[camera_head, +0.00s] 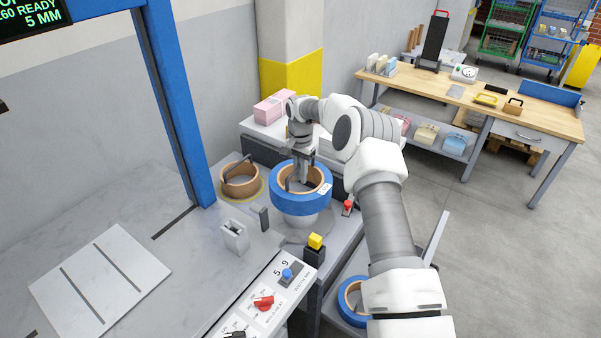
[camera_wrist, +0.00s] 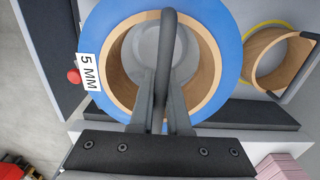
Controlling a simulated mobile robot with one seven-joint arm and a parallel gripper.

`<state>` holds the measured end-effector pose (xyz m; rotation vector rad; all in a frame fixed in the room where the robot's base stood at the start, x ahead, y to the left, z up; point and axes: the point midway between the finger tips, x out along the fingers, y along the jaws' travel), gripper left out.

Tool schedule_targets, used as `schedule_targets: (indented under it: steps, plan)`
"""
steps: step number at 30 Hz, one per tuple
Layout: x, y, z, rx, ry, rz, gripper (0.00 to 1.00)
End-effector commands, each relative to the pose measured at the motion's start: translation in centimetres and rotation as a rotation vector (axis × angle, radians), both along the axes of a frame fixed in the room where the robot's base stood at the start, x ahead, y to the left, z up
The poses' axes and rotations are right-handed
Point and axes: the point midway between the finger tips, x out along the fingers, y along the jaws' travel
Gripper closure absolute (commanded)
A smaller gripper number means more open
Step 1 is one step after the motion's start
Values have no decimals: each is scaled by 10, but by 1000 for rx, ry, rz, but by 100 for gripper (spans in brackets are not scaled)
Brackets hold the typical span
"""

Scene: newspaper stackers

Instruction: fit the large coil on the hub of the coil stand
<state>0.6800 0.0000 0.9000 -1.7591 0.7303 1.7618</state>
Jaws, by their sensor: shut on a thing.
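The large coil (camera_head: 287,201) is a thick blue ring with a cardboard core and a "5 MM" label. In the wrist view the coil (camera_wrist: 225,50) fills the upper middle, with a dark handle bar (camera_wrist: 168,40) across its core. My gripper (camera_head: 304,172) is shut on this handle; its fingers (camera_wrist: 163,100) stand on both sides of the bar. A pale round part of the coil stand (camera_head: 297,222) shows below the coil. A round grey face, likely the hub (camera_wrist: 152,55), shows through the core. I cannot tell whether the coil rests on it.
A brown core (camera_head: 240,184) with a dark handle stands left of the coil, close by. A grey bracket (camera_head: 234,236), a yellow button (camera_head: 315,241) and a control panel (camera_head: 262,300) are in front. Another blue coil (camera_head: 347,298) lies lower right. Pink packs (camera_head: 270,107) stand behind.

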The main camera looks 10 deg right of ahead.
Motion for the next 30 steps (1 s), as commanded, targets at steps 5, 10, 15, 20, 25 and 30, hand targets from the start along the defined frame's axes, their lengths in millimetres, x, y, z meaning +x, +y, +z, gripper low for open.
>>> schedule_targets:
  steps: [5,10,15,20,25,30]
  plan:
    - [2,0,4,0,-7,-1,100]
    - [2,0,5,-2,-5,-1,100]
    - [1,1,-2,-3,-3,-1,100]
    - [1,1,-13,-2,-2,-1,100]
    - [1,1,-27,-2,-4,0,100]
    - [1,0,-40,-3,-3,-1,100]
